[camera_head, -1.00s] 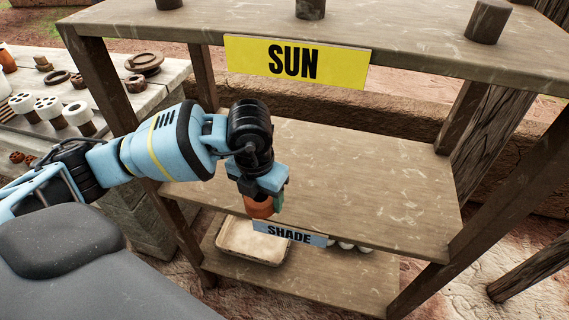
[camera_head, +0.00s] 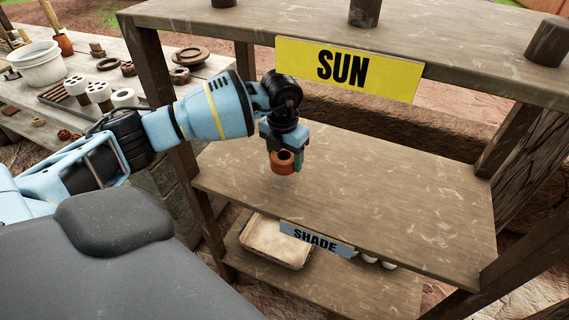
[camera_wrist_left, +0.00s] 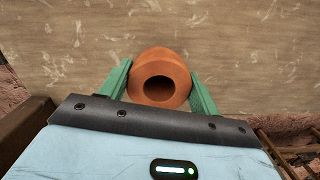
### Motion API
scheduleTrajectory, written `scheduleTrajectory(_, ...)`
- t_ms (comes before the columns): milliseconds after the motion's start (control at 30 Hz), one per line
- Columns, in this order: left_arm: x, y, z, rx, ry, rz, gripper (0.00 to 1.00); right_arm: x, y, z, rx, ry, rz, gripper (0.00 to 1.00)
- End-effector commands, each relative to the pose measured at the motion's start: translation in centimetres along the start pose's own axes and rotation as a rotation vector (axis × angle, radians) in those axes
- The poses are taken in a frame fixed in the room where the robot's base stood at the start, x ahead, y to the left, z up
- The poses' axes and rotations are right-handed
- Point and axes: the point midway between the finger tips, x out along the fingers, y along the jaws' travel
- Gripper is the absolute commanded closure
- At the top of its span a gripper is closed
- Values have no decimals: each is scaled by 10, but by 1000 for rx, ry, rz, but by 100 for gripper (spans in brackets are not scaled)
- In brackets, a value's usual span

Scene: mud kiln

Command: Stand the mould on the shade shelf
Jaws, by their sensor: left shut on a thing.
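An orange-brown round mould (camera_head: 285,163) with a hole in its top is held by my left gripper (camera_head: 287,152). The wrist view shows the mould (camera_wrist_left: 160,78) between the two green fingers of the left gripper (camera_wrist_left: 160,85). The gripper and mould are over the left part of the middle shelf (camera_head: 400,205), the board that carries the SHADE label (camera_head: 315,239) on its front edge. I cannot tell whether the mould's base touches the board. My right gripper is not in view.
The upper shelf (camera_head: 450,70) with the yellow SUN label (camera_head: 348,67) is above and carries dark cylinders. A shallow tray (camera_head: 275,243) and white round things (camera_head: 372,260) are on the lowest shelf. The middle shelf is clear to the right. A worktable (camera_head: 25,120) stands at left.

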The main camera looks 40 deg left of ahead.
Motion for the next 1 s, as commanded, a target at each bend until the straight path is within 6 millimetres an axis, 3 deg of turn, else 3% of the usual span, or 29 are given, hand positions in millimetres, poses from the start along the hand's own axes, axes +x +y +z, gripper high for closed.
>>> scheduleTrajectory(100,0,6,7,-2,-2,0,71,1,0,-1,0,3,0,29)
scheduleTrajectory(333,34,5,3,0,0,-1,71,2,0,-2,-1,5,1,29)
scheduleTrajectory(733,39,5,3,-1,0,0,71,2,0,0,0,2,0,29)
scheduleTrajectory(767,40,5,2,0,1,0,37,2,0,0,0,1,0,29)
scheduleTrajectory(900,39,5,3,0,0,0,18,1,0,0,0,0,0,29)
scheduleTrajectory(1000,39,5,3,0,0,0,16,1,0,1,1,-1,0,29)
